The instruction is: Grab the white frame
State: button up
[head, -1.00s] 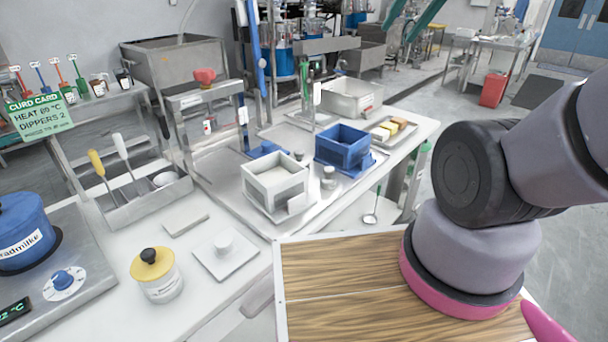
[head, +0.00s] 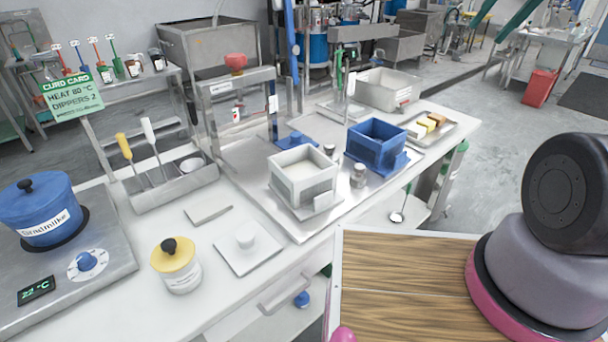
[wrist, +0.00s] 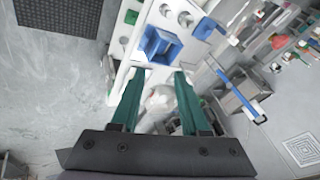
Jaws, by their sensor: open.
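The white frame (head: 303,178) is a square, open-topped white box on the steel tray of the counter, in the middle of the head view. It stands upright, with a small white tag at its front. My gripper (wrist: 159,75) shows in the wrist view with its two green fingers apart, so it is open. A blurred whitish thing (wrist: 160,102) lies beyond and between the fingers; I cannot tell whether it is the frame.
A blue box (head: 376,145) stands right of the frame, with small metal weights (head: 358,175) between.

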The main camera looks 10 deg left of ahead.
jog(key=w+a+f+g+y, duration=0.2)
jog(key=w+a+f+g, duration=0.35)
jog(key=w+f, duration=0.2)
jog(key=m+g+y, duration=0.6)
jog(key=g, duration=0.3)
send_near(318, 173)
jog(key=x, duration=0.5)
jog(key=shift+s+f, duration=0.15)
jog(key=shift+s, duration=0.1)
jog(key=shift+n, duration=0.3)
jog(key=x, duration=0.5)
jog(key=shift+w+a, duration=0.15)
jog(key=shift+a, duration=0.05)
grip_shut()
